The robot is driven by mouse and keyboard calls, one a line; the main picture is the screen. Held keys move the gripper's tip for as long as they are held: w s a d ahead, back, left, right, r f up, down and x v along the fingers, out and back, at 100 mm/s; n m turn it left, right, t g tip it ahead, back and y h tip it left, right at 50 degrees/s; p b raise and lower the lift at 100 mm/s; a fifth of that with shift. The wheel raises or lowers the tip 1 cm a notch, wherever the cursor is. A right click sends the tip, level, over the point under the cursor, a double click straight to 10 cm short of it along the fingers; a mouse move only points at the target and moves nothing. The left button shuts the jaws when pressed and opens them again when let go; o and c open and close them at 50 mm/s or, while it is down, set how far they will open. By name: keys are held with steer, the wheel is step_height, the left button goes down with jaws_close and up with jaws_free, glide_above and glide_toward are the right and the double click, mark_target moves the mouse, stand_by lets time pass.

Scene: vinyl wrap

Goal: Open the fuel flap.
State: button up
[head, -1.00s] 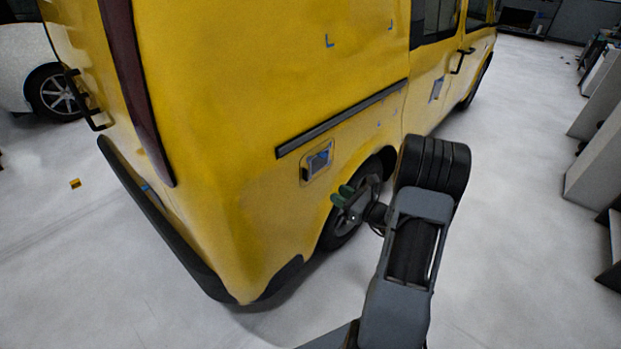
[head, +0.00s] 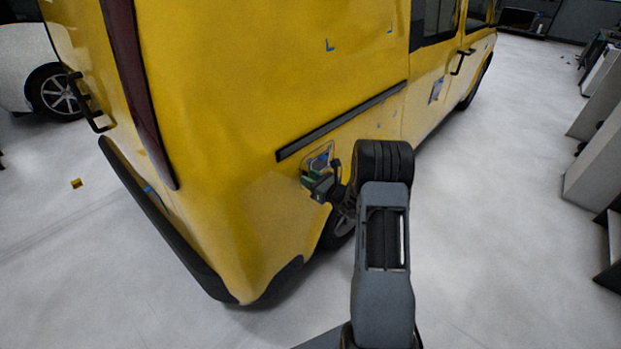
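The fuel flap (head: 318,157) is a small rounded square panel low on the side of the yellow van (head: 240,100), above and just behind the rear wheel. Its upper part shows, with a bit of blue on it. My gripper (head: 316,184) is in front of the flap's lower part and hides it, including the dark handle area at its left. The gripper looks very close to the flap; I cannot tell whether it touches. The fingers are small and partly merged with the dark wrist, so their opening is unclear.
A dark trim strip (head: 340,122) runs just above the flap. The rear wheel (head: 338,228) is partly behind my arm. Grey cabinets (head: 595,150) stand at the right, with clear floor between them and the van. A small orange block (head: 76,183) lies on the floor at left.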

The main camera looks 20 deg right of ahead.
steer(key=shift+w, duration=0.1)
jaws_close()
stand_by(0.3)
